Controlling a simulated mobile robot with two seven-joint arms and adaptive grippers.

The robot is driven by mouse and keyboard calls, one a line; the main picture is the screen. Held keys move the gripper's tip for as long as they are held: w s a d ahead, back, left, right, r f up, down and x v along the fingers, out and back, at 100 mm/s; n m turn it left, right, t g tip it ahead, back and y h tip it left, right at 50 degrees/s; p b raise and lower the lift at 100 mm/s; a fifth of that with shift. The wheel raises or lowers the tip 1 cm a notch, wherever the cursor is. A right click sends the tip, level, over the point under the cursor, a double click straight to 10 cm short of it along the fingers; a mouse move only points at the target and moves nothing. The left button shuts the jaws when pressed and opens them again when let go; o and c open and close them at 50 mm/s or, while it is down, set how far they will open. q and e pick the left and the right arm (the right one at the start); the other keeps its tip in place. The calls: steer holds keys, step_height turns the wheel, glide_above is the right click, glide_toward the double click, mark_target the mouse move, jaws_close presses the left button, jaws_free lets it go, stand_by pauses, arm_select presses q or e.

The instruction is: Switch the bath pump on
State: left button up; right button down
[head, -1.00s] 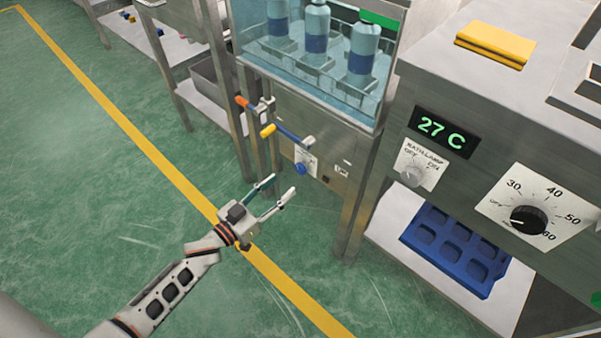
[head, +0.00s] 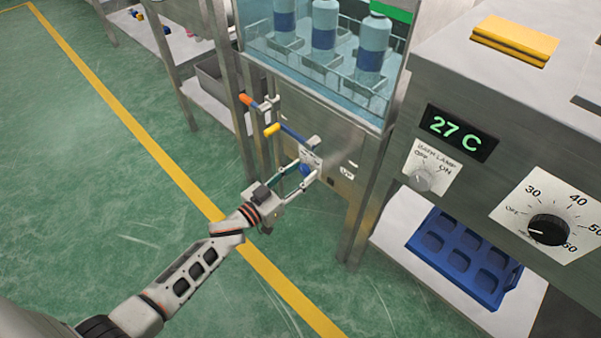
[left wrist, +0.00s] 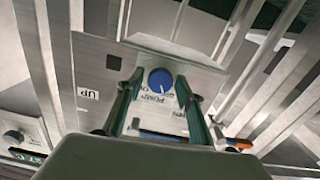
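The bath pump knob (head: 305,170) is a small blue dial on a pale label plate, low on the metal front below the water bath. In the left wrist view the blue knob (left wrist: 161,80) has a white pointer line and the plate reads PUMP upside down. My left gripper (head: 307,167) is at the plate with its fingers apart. In the left wrist view its fingertips (left wrist: 160,76) lie on either side of the knob, with a visible gap to each side. I cannot tell the remaining depth to the panel. My right gripper is in neither view.
A yellow-handled lever (head: 272,130) and an orange-handled one (head: 247,99) stick out just left of the plate. The glass bath (head: 300,62) holds several bottles. At right, a cabinet has a lamp knob (head: 422,180), a 27 C display (head: 458,133) and a temperature dial (head: 548,230).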

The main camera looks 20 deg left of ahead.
arm_select(q)
steer(key=c, duration=0.7)
steer(key=shift+o, duration=0.2)
steer(key=m, duration=0.6)
steer(key=shift+f+m, duration=0.1)
steer(key=shift+m, duration=0.2)
steer(key=m+b, duration=0.1)
steer(key=m, duration=0.2)
steer(key=shift+m, duration=1.1)
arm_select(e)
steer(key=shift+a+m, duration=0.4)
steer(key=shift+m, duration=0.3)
